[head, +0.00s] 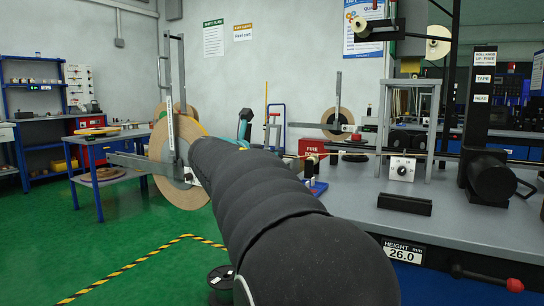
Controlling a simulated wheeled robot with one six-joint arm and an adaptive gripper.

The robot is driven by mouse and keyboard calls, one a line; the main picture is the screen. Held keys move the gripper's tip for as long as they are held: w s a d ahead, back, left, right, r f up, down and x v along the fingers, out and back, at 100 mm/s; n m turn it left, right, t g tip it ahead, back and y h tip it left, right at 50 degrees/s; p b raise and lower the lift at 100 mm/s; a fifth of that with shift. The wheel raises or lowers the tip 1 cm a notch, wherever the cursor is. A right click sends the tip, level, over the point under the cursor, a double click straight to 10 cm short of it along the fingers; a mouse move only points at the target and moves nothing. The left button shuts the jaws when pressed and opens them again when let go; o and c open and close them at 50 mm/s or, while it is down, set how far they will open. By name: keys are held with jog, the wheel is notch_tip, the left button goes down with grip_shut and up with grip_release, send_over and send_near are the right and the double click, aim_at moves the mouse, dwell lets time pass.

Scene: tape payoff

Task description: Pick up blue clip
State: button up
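I cannot make out a blue clip for certain. A small teal and dark shape (244,124) rises just behind the upper edge of my arm, and the arm hides its lower part. My dark, sleeved arm reaches from the bottom middle up and to the left, towards the large tape reel (172,182). My gripper does not show; the arm seems to cover it, so its fingers and anything in them are hidden.
A grey bench (350,220) fills the right, with a black block (404,204), a white dial box (402,168) and a blue-based brass fitting (316,187). A black motor (490,178) stands further right. Green floor (150,235) is open at left.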

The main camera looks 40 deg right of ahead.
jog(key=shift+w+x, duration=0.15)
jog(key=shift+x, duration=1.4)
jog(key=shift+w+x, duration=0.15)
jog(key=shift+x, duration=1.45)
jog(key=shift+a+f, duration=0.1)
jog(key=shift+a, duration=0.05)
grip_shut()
